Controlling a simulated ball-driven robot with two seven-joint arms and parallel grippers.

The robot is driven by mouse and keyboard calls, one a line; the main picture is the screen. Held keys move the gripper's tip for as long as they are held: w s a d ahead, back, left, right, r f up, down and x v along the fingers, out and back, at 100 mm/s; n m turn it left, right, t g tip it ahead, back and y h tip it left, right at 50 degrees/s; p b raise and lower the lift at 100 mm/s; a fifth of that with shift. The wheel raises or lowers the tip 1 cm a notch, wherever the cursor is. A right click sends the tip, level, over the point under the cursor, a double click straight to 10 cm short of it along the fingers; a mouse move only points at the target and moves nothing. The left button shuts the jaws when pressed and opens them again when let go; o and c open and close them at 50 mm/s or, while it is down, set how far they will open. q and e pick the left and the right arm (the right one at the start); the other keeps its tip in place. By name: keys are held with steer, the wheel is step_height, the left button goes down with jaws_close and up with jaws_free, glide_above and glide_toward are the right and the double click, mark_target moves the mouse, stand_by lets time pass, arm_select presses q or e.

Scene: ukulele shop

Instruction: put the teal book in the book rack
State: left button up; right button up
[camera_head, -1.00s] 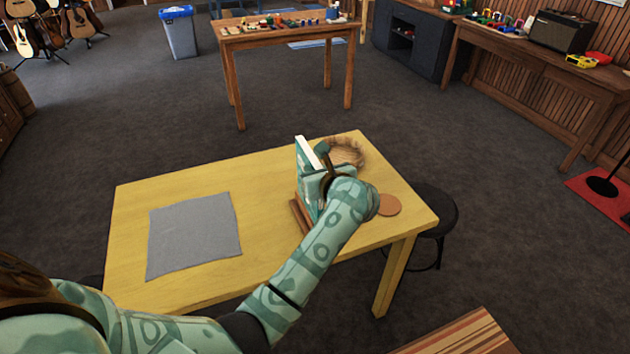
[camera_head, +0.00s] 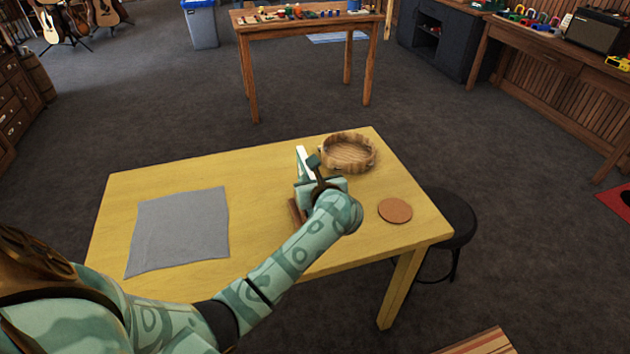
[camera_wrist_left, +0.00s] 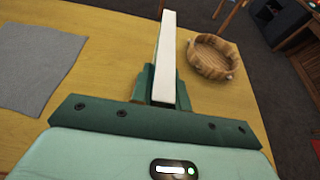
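The teal book (camera_head: 303,161) stands roughly upright over the right half of the yellow table, its pale page edge facing up. My left gripper (camera_head: 315,175) is shut on it; in the left wrist view the book (camera_wrist_left: 166,60) sits between the two dark green fingers (camera_wrist_left: 164,88). The book rack (camera_head: 295,211), a brown wooden piece, shows only in part beside my left wrist, low at the book's place. My gripper and arm hide the book's lower part, so I cannot tell whether it rests in the rack. My right gripper is out of view.
On the yellow table (camera_head: 262,165), a round wooden bowl (camera_head: 348,168) stands behind the book and a brown coaster (camera_head: 395,211) lies to the right. A grey cloth (camera_head: 180,228) lies at left. A black stool (camera_head: 450,215) stands by the right edge.

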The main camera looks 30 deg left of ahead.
arm_select(q)
steer(key=o, duration=0.4)
steer(key=shift+s+a+f, duration=0.1)
steer(key=shift+a+f, duration=0.05)
steer(key=shift+a, duration=0.1)
steer(key=p+v, duration=0.6)
steer(key=v, duration=0.6)
steer(key=shift+d, duration=0.15)
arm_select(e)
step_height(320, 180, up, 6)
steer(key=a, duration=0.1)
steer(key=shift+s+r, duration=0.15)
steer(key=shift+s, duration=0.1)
